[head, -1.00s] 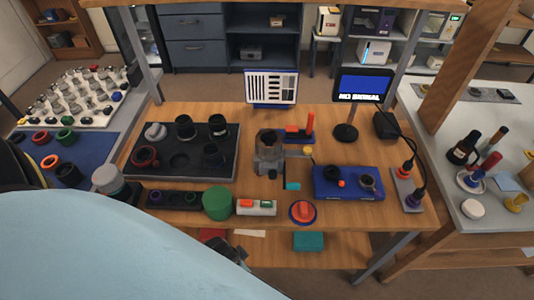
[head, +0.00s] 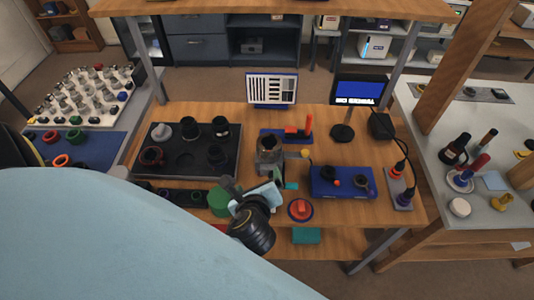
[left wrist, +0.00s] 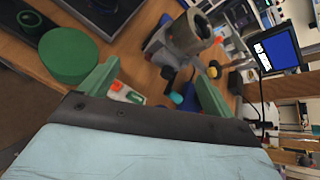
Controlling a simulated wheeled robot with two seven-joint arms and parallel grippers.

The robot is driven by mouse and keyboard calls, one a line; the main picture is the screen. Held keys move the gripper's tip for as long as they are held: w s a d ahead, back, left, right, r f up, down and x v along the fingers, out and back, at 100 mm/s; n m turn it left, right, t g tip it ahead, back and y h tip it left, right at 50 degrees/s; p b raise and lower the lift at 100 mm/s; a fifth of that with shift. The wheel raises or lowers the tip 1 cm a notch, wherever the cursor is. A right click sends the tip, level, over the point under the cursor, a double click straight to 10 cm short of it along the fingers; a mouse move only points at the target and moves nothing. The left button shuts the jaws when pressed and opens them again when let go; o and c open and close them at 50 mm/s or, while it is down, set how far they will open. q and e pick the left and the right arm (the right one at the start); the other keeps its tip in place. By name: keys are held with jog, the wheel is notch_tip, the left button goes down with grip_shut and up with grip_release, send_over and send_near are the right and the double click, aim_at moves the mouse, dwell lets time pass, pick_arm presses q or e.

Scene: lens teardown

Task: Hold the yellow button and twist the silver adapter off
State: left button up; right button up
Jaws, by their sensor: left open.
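The silver adapter (head: 268,143) sits on the grey clamp-like stand in the middle of the bench; in the left wrist view its round open end (left wrist: 199,27) shows beyond my fingers. The yellow button (head: 305,153) is just right of the stand; it also shows in the left wrist view (left wrist: 213,68). My left gripper (head: 256,184) is in front of the stand, short of both. Its two green fingers are spread, with nothing held between them. My right gripper is out of view.
A green cylinder (head: 219,201) stands close left of my left gripper. A red-orange button on a blue disc (head: 300,209) and a blue box (head: 343,183) lie to the right. A dark tray (head: 180,166) with black rings is at left. A screen (head: 359,91) stands behind.

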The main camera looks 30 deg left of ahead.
aim_at(269, 147)
pick_arm(q)
jog(key=w+a+m, duration=0.1)
jog(key=w+m, duration=0.1)
jog(key=w, duration=0.2)
jog(key=w+a+f+m+t, duration=0.1)
jog(key=w+a+m, duration=0.1)
jog(key=w, duration=0.2)
jog(key=w+a+f+m, duration=0.1)
jog(key=w+a+m, duration=0.1)
jog(key=w, duration=0.2)
jog(key=shift+w+t+y+b, duration=0.3)
jog(key=shift+w+t+y, duration=0.1)
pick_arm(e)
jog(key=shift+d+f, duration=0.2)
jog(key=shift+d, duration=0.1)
pick_arm(q)
jog(key=shift+c, duration=0.3)
jog(key=c, duration=1)
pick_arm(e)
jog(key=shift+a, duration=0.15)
pick_arm(q)
jog(key=shift+c, duration=0.2)
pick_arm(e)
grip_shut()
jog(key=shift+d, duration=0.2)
